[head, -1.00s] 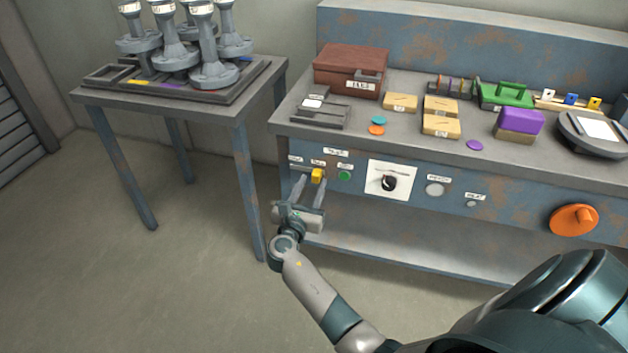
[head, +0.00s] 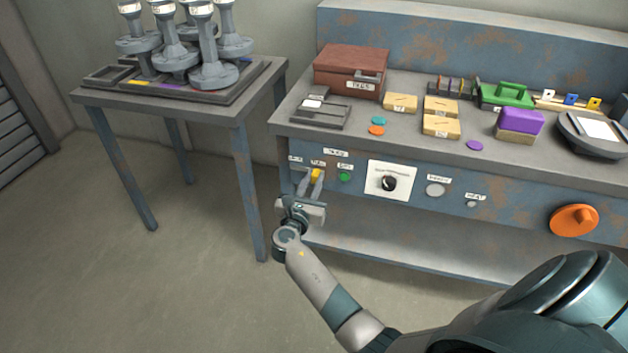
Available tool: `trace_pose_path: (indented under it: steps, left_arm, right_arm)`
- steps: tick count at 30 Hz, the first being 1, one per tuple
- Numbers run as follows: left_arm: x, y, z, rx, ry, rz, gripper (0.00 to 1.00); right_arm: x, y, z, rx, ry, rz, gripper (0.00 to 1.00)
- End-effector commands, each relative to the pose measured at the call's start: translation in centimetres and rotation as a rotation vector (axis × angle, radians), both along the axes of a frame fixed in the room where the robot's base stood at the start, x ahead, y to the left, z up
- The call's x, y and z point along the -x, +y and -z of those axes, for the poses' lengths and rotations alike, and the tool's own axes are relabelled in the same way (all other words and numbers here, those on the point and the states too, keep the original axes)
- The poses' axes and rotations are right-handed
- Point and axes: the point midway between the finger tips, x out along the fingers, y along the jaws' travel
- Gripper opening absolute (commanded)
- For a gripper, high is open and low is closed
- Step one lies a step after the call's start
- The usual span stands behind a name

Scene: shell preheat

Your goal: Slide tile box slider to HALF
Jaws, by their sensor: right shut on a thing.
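A small yellow slider knob (head: 316,173) sits on the blue front panel of the bench, at the left end, below small white labels. My right gripper (head: 310,182) reaches up to it from below, its two fingers shut on the knob. The slider's track is mostly hidden behind the fingers and knob. A larger white label (head: 336,153) is above the slider and too small to read surely. A brown box (head: 350,66) with a labelled front stands on the bench top above. My left gripper is not in view.
A green button (head: 344,177) is just right of the knob, then a black dial (head: 389,183) on a white plate. A side table (head: 98,99) with several grey shell-like objects stands left. Open floor lies below my right arm.

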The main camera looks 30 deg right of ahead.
Motion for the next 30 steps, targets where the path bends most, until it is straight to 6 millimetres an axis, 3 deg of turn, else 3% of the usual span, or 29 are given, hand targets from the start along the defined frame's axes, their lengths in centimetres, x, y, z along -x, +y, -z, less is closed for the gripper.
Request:
trace_pose_path:
  steps: [12, 23, 24, 26, 30]
  left_arm:
    - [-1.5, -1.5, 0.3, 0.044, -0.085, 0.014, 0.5]
    - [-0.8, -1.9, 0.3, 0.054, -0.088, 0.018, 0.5]
    - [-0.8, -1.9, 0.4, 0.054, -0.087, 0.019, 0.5]
    - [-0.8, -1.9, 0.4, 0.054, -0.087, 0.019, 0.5]
    - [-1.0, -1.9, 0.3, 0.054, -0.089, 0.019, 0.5]
  right_arm:
    - [-5.1, 4.4, 0.2, -0.003, 0.0, -0.003, 0.0]
    - [-5.6, 4.9, 0.0, -0.001, -0.001, -0.005, 0.0]
    - [-5.6, 4.9, 0.0, -0.001, -0.001, -0.005, 0.23]
    - [-5.6, 4.9, 0.0, -0.001, -0.001, -0.006, 0.37]
    - [-5.6, 4.9, 0.0, -0.001, -0.001, -0.004, 0.38]
